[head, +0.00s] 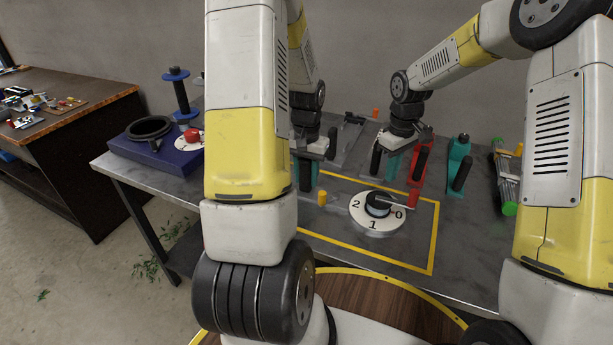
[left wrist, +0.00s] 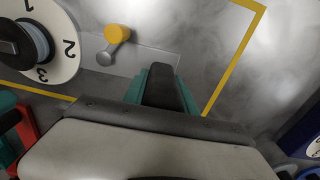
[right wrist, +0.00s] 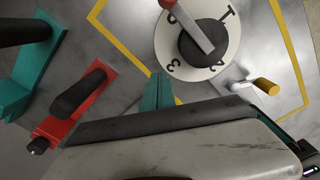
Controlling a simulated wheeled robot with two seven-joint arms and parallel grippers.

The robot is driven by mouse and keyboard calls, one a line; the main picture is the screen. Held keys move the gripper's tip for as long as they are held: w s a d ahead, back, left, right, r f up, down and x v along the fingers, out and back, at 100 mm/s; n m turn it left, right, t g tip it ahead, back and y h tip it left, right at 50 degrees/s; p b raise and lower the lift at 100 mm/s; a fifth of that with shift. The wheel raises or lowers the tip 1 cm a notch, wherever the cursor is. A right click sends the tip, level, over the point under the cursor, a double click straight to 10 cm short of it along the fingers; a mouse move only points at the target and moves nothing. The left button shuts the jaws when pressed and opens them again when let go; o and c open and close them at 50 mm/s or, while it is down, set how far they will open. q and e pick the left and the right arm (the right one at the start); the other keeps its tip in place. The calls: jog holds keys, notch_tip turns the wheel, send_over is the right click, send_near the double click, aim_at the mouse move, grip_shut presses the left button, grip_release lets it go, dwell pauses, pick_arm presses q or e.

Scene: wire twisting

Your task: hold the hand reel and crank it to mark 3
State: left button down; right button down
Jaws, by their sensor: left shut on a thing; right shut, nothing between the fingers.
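Right of the reel lie a red tool (head: 418,175) and a teal tool (head: 459,160) with black handles, and a green-ended roller (head: 508,190). A blue box (head: 150,150) stands at the left.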

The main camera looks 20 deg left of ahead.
jog(key=shift+d, duration=0.15)
jog(key=shift+d, duration=0.15)
jog(key=shift+d, duration=0.1)
jog(key=shift+d, duration=0.2)
dwell(0.3)
jog(key=shift+d, duration=0.1)
jog(key=shift+d, duration=0.25)
dwell(0.4)
jog(key=shift+d, duration=0.25)
